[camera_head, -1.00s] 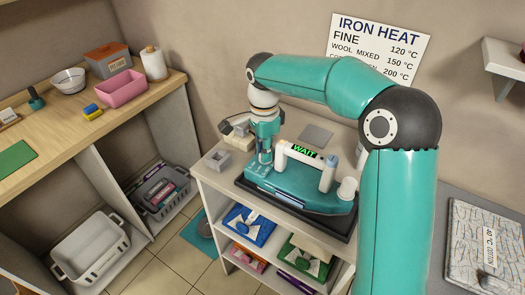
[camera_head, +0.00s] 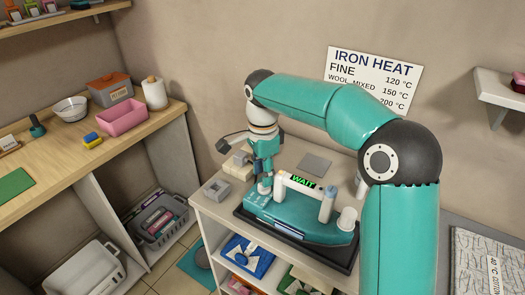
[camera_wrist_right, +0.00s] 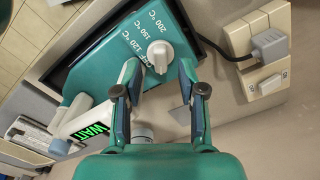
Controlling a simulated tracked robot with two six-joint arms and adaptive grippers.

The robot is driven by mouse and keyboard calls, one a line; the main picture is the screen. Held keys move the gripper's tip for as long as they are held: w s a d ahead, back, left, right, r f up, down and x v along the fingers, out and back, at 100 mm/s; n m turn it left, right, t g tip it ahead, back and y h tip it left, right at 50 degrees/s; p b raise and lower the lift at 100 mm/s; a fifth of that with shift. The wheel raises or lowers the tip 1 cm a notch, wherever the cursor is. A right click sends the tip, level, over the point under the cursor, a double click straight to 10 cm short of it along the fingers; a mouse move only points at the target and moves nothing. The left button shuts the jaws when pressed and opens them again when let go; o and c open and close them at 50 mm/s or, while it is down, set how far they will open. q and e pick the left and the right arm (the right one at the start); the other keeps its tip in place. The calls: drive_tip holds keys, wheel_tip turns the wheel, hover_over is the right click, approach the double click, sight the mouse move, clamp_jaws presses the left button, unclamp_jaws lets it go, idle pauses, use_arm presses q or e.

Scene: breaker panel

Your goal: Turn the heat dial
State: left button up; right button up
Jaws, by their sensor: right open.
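The teal iron (camera_head: 300,215) lies on a dark pad, with a white handle and a green "WAIT" display (camera_head: 302,181). The wrist view shows its white heat dial (camera_wrist_right: 160,53) beside the printed marks OFF, 120, 150 and 200 °C. The dial's ridge end lies near OFF. My right gripper (camera_wrist_right: 160,82) is open, its two fingers spread just short of the dial and apart from it. In the head view my right gripper (camera_head: 264,181) is over the iron's left end and hides the dial. My left gripper is not in view.
A cream socket and switch block (camera_wrist_right: 265,55) with a grey plug and cord is close to the iron. An "IRON HEAT" chart (camera_head: 372,78) hangs on the wall. Folded cloths (camera_head: 247,255) lie on the shelf below.

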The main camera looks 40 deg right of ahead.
wheel_tip(320, 180, up, 9)
drive_tip(key=shift+f, duration=0.2)
idle(0.5)
